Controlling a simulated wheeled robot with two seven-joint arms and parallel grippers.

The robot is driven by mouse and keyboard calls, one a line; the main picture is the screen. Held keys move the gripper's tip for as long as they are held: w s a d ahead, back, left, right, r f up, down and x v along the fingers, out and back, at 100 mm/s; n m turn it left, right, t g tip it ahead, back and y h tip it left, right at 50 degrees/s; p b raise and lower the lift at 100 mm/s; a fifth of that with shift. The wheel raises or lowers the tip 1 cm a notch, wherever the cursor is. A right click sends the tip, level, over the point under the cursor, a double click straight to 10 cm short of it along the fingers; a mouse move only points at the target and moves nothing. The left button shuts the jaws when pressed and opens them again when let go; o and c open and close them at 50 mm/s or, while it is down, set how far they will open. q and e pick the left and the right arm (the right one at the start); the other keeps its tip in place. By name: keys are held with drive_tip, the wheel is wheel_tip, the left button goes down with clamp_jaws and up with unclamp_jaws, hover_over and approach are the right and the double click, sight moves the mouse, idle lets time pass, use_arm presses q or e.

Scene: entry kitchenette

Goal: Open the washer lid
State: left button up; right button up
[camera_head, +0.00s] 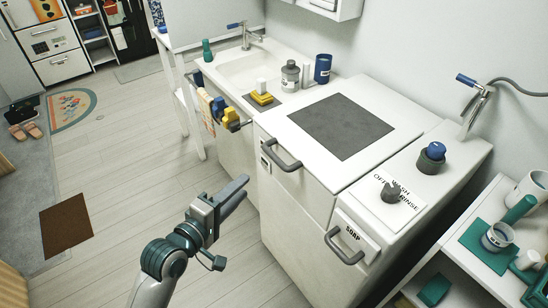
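The washer (310,215) is a white front-and-top cabinet at the middle right of the head view. Its lid (405,108) is white with a dark square panel (340,126) and lies flat, closed. A grey bar handle (281,160) sits at the lid's front edge. My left gripper (240,188) is in front of the washer, lower than the handle and to its left, apart from it. Its fingers look close together, with nothing visible between them; I cannot tell if they are shut. My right gripper is out of view.
A soap drawer (358,236) with its own handle (345,248) is on the washer front. Knobs (390,192) and a tap (478,100) are at the right. A sink (245,70) with bottles adjoins on the left. A white shelf (450,262) stands right. Floor on the left is open.

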sight(272, 159)
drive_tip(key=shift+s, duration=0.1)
